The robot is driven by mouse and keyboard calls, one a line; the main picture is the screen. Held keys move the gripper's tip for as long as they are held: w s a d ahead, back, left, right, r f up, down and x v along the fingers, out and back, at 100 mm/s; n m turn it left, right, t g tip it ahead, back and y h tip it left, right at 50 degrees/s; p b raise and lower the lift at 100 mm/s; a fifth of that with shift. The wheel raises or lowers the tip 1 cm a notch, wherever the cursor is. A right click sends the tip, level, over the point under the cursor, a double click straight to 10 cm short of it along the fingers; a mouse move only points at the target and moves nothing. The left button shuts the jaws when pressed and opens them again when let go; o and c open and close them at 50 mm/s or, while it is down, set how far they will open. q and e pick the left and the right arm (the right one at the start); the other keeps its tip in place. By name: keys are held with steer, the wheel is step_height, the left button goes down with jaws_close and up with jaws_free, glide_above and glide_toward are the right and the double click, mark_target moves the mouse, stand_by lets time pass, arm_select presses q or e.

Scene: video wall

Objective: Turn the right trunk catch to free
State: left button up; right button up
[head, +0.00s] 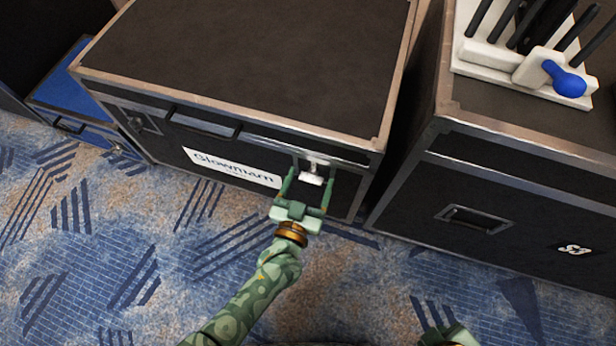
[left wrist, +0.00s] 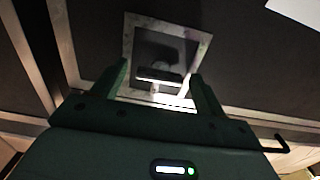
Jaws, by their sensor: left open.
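The black trunk (head: 240,50) with metal edges stands in the middle of the head view. Its right catch (head: 312,172), a small pale metal piece on a plate, is on the front face near the right corner. My left gripper (head: 308,186) is open, with its two green fingers either side of the catch. In the left wrist view the catch (left wrist: 160,76) shows in its square metal plate, between and beyond the fingertips; I cannot tell whether they touch it. The left catch (head: 140,122) is near the trunk's left corner. Part of my right arm (head: 450,336) shows at the bottom edge; its fingers are not visible.
A carry handle (head: 204,124) and a white label (head: 232,167) are on the trunk's front. Another black case (head: 500,170) stands close on the right, with a white rack (head: 480,55) on top. A blue case (head: 62,82) is at the left. Patterned carpet in front is clear.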

arm_select(q)
steer(key=c, duration=1)
arm_select(e)
steer(key=shift+s, duration=0.25)
arm_select(q)
steer(key=shift+n, duration=0.3)
arm_select(e)
steer(key=shift+f, duration=0.1)
arm_select(q)
steer(key=shift+a+f+n, duration=0.1)
steer(key=shift+f+n, duration=0.05)
steer(key=shift+n, duration=8.55)
arm_select(e)
steer(key=shift+w, duration=0.3)
arm_select(q)
steer(key=shift+s, duration=0.1)
arm_select(e)
steer(key=shift+a, duration=0.1)
arm_select(q)
steer(key=o, duration=1)
